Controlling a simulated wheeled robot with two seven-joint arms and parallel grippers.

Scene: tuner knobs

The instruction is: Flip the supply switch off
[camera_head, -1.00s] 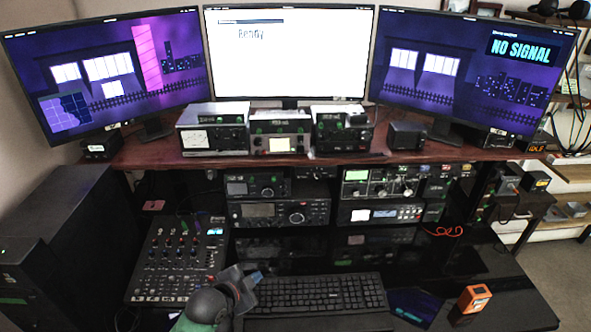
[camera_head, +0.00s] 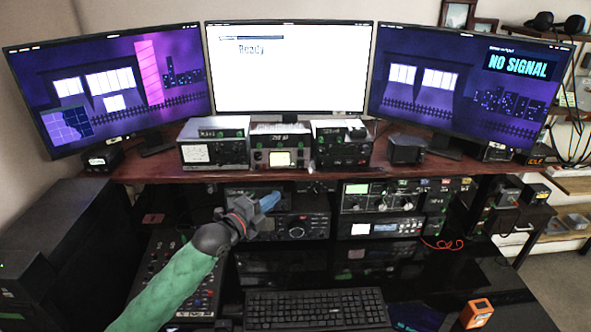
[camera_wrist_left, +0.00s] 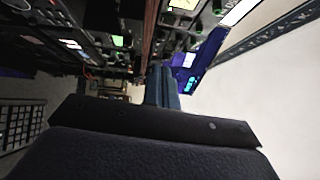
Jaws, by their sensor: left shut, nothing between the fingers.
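My left gripper (camera_head: 269,201) is shut and empty, its blue fingers pointing up and right in front of the lower radio units under the shelf. In the left wrist view the closed fingers (camera_wrist_left: 162,88) point toward the equipment racks. The gripper appears below the shelf edge. My right gripper is not in view.
Three monitors stand behind, the middle one white (camera_head: 288,65). A mixer (camera_head: 175,280), a keyboard (camera_head: 316,308) and an orange box (camera_head: 476,313) lie on the desk. Radio units (camera_head: 395,195) fill the space under the shelf (camera_head: 160,168).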

